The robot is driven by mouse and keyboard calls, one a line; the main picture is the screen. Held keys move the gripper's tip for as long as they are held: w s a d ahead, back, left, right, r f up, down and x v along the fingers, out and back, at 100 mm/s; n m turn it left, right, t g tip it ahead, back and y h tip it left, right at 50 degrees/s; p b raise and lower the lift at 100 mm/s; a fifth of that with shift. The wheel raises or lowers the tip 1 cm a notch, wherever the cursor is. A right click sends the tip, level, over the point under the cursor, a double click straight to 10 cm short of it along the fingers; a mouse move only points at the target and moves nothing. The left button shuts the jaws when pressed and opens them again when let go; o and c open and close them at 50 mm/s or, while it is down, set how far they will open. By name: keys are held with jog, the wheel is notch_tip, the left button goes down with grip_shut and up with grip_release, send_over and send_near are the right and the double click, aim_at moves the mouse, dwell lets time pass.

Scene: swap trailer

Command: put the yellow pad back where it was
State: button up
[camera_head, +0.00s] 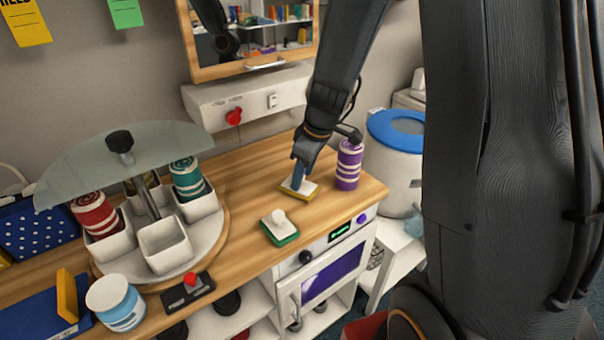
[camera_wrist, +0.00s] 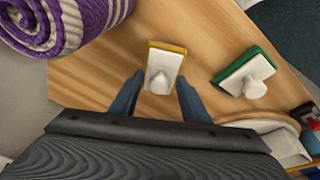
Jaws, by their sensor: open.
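The yellow pad (camera_head: 289,192) lies flat on the wooden counter, a white block with a white knob on a yellow base. In the wrist view the yellow pad (camera_wrist: 165,67) sits between and just ahead of my fingertips. My gripper (camera_head: 300,178) is low over the pad from behind and partly hides it in the head view. In the wrist view my gripper (camera_wrist: 157,88) has its two blue fingers apart, one on each side of the pad's knob. A green pad (camera_head: 280,228) of the same shape lies nearer the counter's front edge; it shows at right in the wrist view (camera_wrist: 247,75).
A purple-and-white roll (camera_head: 348,164) stands right beside my gripper. A carousel of white bins (camera_head: 165,244) with coloured rolls under a glass top stands left. A red-button box (camera_head: 189,289), a white-and-blue jar (camera_head: 117,302) and a blue-lidded bin (camera_head: 396,140) are around.

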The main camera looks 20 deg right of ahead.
jog(key=b+v, duration=0.2)
jog(key=v, duration=1)
jog(key=s+a+f+m+g+h, duration=0.1)
jog(key=s+a+f+m, duration=0.1)
jog(key=s+f+m, duration=0.6)
jog(key=s+f, duration=0.1)
jog(key=s, duration=0.4)
jog(key=shift+s+a+m+g+h, duration=0.25)
jog(key=shift+s+m+g+h, duration=0.05)
jog(key=shift+s+m+g, duration=0.1)
